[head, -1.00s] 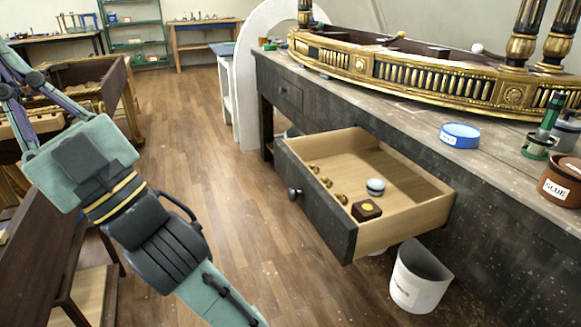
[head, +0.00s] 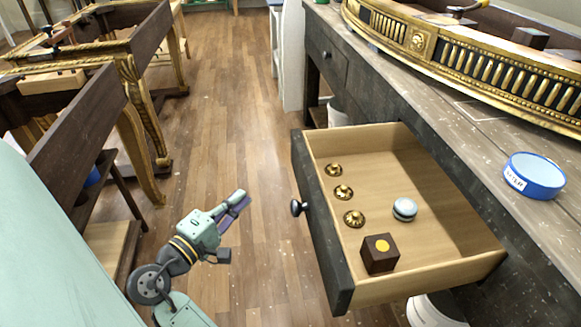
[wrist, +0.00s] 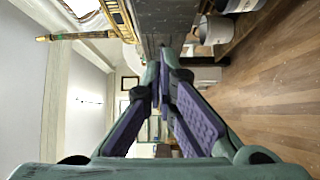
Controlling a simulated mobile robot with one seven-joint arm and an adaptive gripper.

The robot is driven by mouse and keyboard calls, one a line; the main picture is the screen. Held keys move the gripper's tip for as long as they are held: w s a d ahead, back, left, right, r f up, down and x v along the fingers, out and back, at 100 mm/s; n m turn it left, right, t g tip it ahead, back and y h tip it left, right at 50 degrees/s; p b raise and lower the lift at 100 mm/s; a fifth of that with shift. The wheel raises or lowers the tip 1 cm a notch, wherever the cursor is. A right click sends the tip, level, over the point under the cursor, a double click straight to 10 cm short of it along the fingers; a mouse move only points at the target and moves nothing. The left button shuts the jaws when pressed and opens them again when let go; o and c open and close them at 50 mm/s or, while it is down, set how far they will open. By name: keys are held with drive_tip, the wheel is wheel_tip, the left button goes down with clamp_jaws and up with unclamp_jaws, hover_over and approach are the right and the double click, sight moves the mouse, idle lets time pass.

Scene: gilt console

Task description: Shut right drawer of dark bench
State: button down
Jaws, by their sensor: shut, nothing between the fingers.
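The right drawer (head: 320,222) of the dark bench (head: 398,122) is pulled well out, with a round black knob (head: 297,208) on its dark front. In it lie several brass rosettes (head: 343,192), a small pale blue-white round thing (head: 404,209) and a dark box with a yellow dot (head: 379,254). My gripper (head: 241,197) is shut and empty over the floor, left of the drawer front and apart from it. In the wrist view the purple-padded fingers (wrist: 163,77) meet at the tips.
A gilt console (head: 460,60) and a blue-rimmed tin (head: 534,176) stand on the bench top. A white bucket (head: 436,310) is partly hidden beneath the drawer. Dark wooden furniture with gilt legs (head: 135,135) stands on the left. The wood floor (head: 228,115) between is clear.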

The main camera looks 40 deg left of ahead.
drive_tip(key=h+b, duration=0.1)
drive_tip(key=b, duration=0.2)
approach(298, 167)
drive_tip(key=w+a, duration=0.3)
drive_tip(key=a, duration=0.1)
drive_tip(key=shift+w+d+f+b, duration=0.15)
drive_tip(key=shift+w+d+b, duration=0.15)
drive_tip(key=shift+w+d, duration=0.35)
drive_tip(key=shift+w+d+f+b, duration=0.15)
drive_tip(key=shift+w+d+b, duration=0.1)
drive_tip(key=shift+w+d, duration=0.4)
drive_tip(key=shift+w, duration=0.1)
drive_tip(key=shift+w+d, duration=0.3)
drive_tip(key=shift+w, duration=0.1)
drive_tip(key=w+d+p, duration=0.3)
drive_tip(key=w+d, duration=0.3)
drive_tip(key=w, duration=0.1)
drive_tip(key=w+d+p, duration=0.3)
drive_tip(key=w+d, duration=0.4)
drive_tip(key=w, duration=0.1)
drive_tip(key=w+d+p, duration=0.3)
drive_tip(key=w+d, duration=0.3)
drive_tip(key=w, duration=0.2)
drive_tip(key=shift+d, duration=0.4)
